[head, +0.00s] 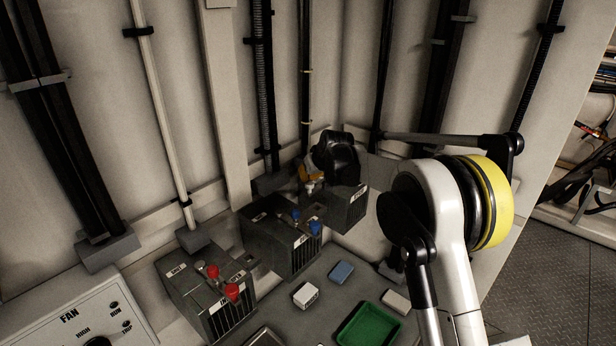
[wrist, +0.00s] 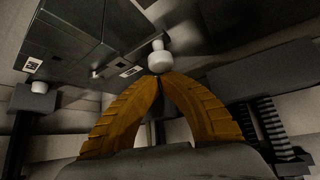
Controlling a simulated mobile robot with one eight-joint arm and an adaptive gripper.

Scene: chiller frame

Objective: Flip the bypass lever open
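A white knob (wrist: 160,60), which looks like the end of a lever, stands out from a dark unit (head: 345,208) at the right of the row. In the head view the knob (head: 311,187) is small and partly hidden under my gripper (head: 306,180); the lever's name cannot be read. In the wrist view my gripper (wrist: 158,80) has its two orange fingers brought together, tips meeting right at the knob's near end. The knob shows beyond the tips, not clearly between them. I cannot tell whether they touch it.
To the left stand a unit with blue knobs (head: 281,250) and one with red knobs (head: 207,296). A fan panel (head: 85,315) is at lower left. A green tray (head: 368,326), a blue block (head: 341,272) and white blocks (head: 305,295) lie in front. Pipes line the wall behind.

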